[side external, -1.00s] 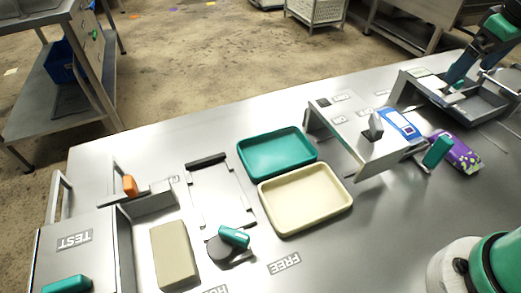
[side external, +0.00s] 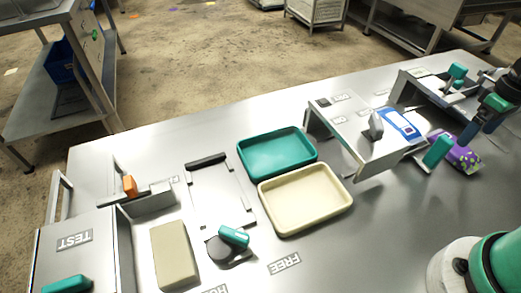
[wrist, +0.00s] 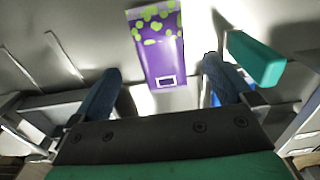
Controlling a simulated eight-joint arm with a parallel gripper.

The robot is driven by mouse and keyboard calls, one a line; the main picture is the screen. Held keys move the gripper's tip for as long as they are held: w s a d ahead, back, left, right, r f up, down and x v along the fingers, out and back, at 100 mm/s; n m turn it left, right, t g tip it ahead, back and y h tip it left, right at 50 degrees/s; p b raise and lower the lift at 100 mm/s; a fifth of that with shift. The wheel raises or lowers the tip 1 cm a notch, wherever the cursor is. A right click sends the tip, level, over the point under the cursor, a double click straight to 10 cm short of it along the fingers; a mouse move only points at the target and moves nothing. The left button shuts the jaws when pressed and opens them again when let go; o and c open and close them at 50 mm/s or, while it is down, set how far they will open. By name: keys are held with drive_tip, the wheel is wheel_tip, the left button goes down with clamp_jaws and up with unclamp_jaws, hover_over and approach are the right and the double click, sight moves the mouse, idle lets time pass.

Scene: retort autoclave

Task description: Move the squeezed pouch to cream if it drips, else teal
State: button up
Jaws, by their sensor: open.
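A purple pouch with green spots (side external: 463,158) lies on the steel table at the right; it also shows in the wrist view (wrist: 160,50) ahead of my fingers. My gripper (side external: 482,132) is open and empty; in the wrist view its blue fingers stand apart, with the pouch between and beyond them, and no contact shows. The teal tray (side external: 277,153) and the cream tray (side external: 305,199) lie side by side mid-table, both empty. I see no drip on the pouch.
A steel frame (side external: 440,95) stands behind. A TEST box (side external: 75,240) and beige block (side external: 174,255) are at left.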

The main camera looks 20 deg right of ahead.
sight(463, 150)
drive_tip(key=shift+f, duration=2.75)
drive_tip(key=c, duration=1.3)
drive_tip(key=shift+r, duration=0.1)
